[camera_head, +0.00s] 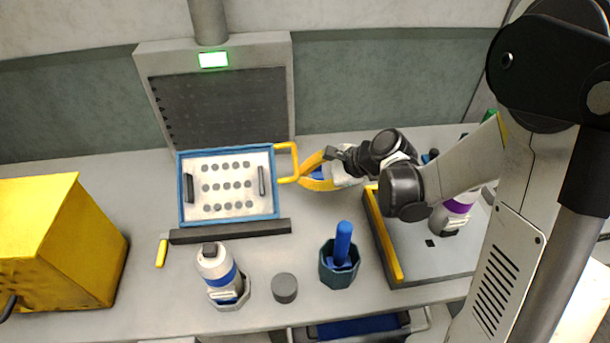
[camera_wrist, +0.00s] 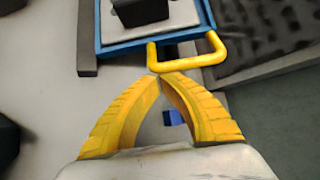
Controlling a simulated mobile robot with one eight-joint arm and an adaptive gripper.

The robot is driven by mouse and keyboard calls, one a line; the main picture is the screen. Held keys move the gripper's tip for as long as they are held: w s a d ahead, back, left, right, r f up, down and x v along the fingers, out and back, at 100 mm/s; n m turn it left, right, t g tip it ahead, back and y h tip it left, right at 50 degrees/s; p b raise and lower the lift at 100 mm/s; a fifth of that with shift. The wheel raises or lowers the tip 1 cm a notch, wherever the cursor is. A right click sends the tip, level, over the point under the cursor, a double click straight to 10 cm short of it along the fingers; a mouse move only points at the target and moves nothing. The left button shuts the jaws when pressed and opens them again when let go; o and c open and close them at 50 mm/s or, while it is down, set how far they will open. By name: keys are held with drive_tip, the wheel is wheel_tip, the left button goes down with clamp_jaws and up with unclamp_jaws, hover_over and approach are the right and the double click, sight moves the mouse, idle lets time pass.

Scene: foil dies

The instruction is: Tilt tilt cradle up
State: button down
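The tilt cradle appears to be the blue-framed tray (camera_head: 180,200) in front of the grey upright unit. It holds a pale plate (camera_head: 228,190) with rows of dark round holes and two dark grips. I cannot tell its exact tilt. A yellow handle (camera_head: 288,147) sticks out from its right side; the handle also shows in the wrist view (camera_wrist: 195,62). My gripper (camera_head: 301,177) is at the handle's near corner, its yellow fingers converging to almost no gap at the tips (camera_wrist: 160,78). No handle bar clearly shows between them; contact is unclear.
The grey unit (camera_head: 215,105) has a green lit display. A dark bar (camera_head: 230,232) lies before the cradle. A yellow box (camera_head: 60,245) is left, a bottle (camera_head: 216,265), dark puck (camera_head: 284,288) and cup (camera_head: 339,268) in front, and a yellow-edged tray (camera_head: 420,262) right.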

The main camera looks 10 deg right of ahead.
drive_tip(key=shift+s+a+r, duration=0.2)
drive_tip(key=shift+s+r, duration=0.15)
drive_tip(key=shift+s, duration=0.1)
drive_tip(key=shift+s+r, duration=0.1)
drive_tip(key=shift+s, duration=0.05)
idle(0.4)
drive_tip(key=shift+r, duration=0.15)
